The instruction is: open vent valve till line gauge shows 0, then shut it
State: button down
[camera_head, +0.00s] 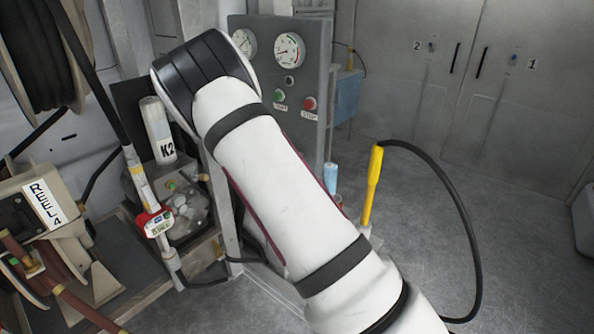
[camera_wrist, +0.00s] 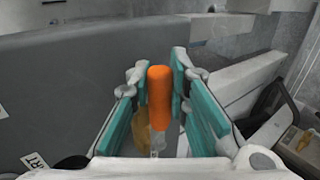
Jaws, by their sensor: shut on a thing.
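In the wrist view an orange handle (camera_wrist: 159,84) stands upright between the teal pads of my gripper (camera_wrist: 163,104). The gripper is shut on this handle, which looks like the vent valve's. A pale metal stem shows below it, and a rounded yellowish part is partly hidden behind it. In the head view two round gauges, a left one (camera_head: 243,42) and a right one (camera_head: 289,50), sit on a grey panel (camera_head: 318,95). I cannot tell which is the line gauge, and the needle readings are too small to read surely. My arm hides the gripper and the valve there.
A green button (camera_head: 279,96) and a red button (camera_head: 310,103) sit below the gauges. A K2 cylinder (camera_head: 158,130) and the reel 4 unit (camera_head: 45,205) stand left. A yellow handle (camera_head: 372,185) with a black hose stands right of my arm. Floor at the right is mostly clear.

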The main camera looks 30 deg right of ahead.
jog(key=shift+w+a, duration=0.15)
jog(key=c, duration=1.5)
grip_release()
jog(key=shift+f, duration=0.1)
jog(key=v, duration=1.2)
jog(key=shift+s, duration=0.2)
